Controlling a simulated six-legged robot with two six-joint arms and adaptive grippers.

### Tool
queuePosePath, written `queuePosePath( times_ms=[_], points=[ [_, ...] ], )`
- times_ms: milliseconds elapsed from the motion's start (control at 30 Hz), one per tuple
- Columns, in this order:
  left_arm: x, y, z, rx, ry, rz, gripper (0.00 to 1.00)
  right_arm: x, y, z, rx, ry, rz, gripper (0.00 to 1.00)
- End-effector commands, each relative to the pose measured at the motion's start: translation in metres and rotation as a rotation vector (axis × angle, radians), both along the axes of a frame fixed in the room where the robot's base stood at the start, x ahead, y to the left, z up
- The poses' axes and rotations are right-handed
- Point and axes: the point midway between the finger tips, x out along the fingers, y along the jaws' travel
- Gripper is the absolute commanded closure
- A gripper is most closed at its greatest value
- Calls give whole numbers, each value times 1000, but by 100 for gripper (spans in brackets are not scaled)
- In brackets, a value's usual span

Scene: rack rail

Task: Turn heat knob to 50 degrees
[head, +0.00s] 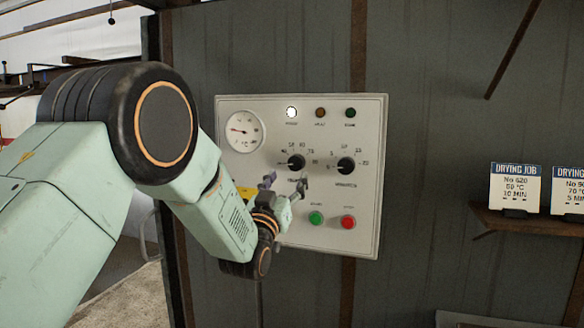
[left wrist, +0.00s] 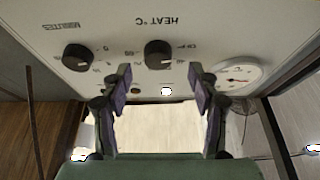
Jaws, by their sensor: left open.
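The heat knob (head: 296,162) is a round black knob with a dial scale, the left one of two on a pale control panel (head: 232,190). Its light pointer mark seems to face left, but the exact reading is too small to tell. My left gripper (head: 285,184) is open and empty, just below and in front of this knob. In the left wrist view, where the panel lettering is upside down, the heat knob (left wrist: 158,54) lies between the lines of the two spread fingers (left wrist: 161,75), apart from them. My right gripper is not in view.
The minutes knob (head: 345,165) is close on the right. Green (head: 316,218) and red (head: 348,222) buttons sit below. A gauge (head: 243,131) is at upper left; a white lamp (head: 291,113) glows at the top. Drying-job cards (head: 515,188) stand on a shelf (head: 530,222) at right.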

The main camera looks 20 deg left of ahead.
Motion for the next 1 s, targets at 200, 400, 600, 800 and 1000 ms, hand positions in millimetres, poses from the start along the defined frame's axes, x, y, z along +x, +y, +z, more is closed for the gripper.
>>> queuePosePath(
  times_ms=[200,400,600,800,1000],
  points=[
    [28,-1,12,0,-1,-1,40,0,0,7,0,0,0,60],
    [41,-1,16,0,2,-1,40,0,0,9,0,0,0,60],
    [44,-1,17,0,2,-1,40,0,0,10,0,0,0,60],
    [44,-1,16,0,2,-1,43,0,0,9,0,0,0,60],
    [44,-1,16,0,2,-1,60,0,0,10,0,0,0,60]
  ],
)
